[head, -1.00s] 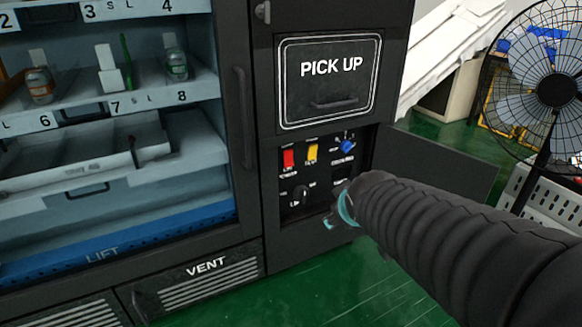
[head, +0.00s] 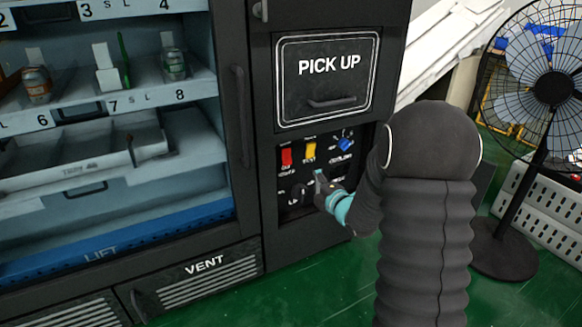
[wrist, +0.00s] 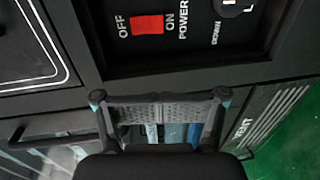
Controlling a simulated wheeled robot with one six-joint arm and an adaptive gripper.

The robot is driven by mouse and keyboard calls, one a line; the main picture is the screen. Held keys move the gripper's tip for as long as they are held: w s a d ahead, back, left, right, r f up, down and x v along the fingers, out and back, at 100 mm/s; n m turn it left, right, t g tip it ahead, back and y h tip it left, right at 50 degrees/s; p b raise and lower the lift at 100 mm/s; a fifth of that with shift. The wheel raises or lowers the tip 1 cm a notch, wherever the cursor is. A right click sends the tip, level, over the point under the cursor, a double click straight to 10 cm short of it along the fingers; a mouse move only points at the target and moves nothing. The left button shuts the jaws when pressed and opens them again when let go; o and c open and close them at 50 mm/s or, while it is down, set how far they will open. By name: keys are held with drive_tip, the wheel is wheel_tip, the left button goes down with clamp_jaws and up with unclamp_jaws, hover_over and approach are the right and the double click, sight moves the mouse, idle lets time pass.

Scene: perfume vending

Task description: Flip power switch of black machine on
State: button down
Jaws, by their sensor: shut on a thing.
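The black machine (head: 262,215) stands ahead with a recessed control panel under its PICK UP door. The red power switch (head: 287,156) is at the panel's upper left. In the wrist view the red switch (wrist: 147,25) lies between the labels OFF and ON, next to the word POWER. Which side is pressed in, I cannot tell. My gripper (head: 319,178) is in front of the panel, below and right of the red switch and apart from it. In the wrist view my gripper (wrist: 160,98) has its fingers together, with nothing visible between them.
A yellow switch (head: 310,151), a blue knob (head: 345,144) and a black knob (head: 298,192) share the panel. The PICK UP door (head: 330,80) is above. A fan (head: 553,88) stands at the right. Green floor (head: 300,290) is clear in front.

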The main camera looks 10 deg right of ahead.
sight(287, 165)
drive_tip(key=shift+w, duration=0.1)
idle(0.3)
drive_tip(key=p+x, duration=0.2)
drive_tip(key=x, duration=1.2)
drive_tip(key=shift+a, duration=0.1)
drive_tip(key=shift+f, duration=0.2)
drive_tip(key=w+f+t+b, duration=0.1)
drive_tip(key=b, duration=0.7)
drive_tip(key=shift+a, duration=0.15)
drive_tip(key=shift+r+p, duration=0.4)
drive_tip(key=shift+p, duration=0.15)
drive_tip(key=shift+w+a+f+b, duration=0.15)
drive_tip(key=shift+w+b, duration=0.2)
drive_tip(key=shift+b, duration=0.3)
idle(0.4)
